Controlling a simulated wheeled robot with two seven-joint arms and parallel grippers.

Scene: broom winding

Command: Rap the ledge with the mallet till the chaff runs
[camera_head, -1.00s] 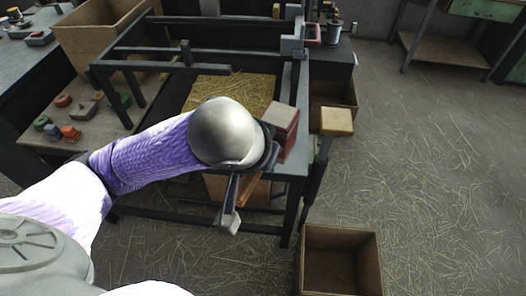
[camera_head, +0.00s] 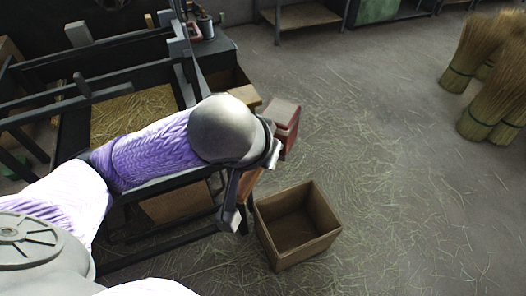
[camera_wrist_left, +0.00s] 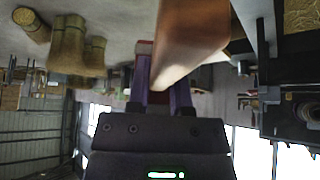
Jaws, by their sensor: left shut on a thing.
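My left gripper (camera_head: 266,152) is shut on the mallet (camera_head: 285,122). The mallet's red block with a greyish top face shows beyond my wrist, and an orange-brown wooden part hangs below the gripper. In the left wrist view the brown wooden part of the mallet (camera_wrist_left: 190,38) stands out from between the purple fingers of my gripper (camera_wrist_left: 160,92). A pale wooden block (camera_head: 245,95), perhaps the ledge, is at the bench's right end, just behind and left of the mallet, apparently apart. Straw-coloured chaff (camera_head: 130,115) lies in the bench. My right gripper is out of view.
Bundled brooms (camera_head: 483,60) stand at the upper right. The dark bench frame (camera_head: 185,75) is beside my arm. Floor between box and brooms is clear except for straw.

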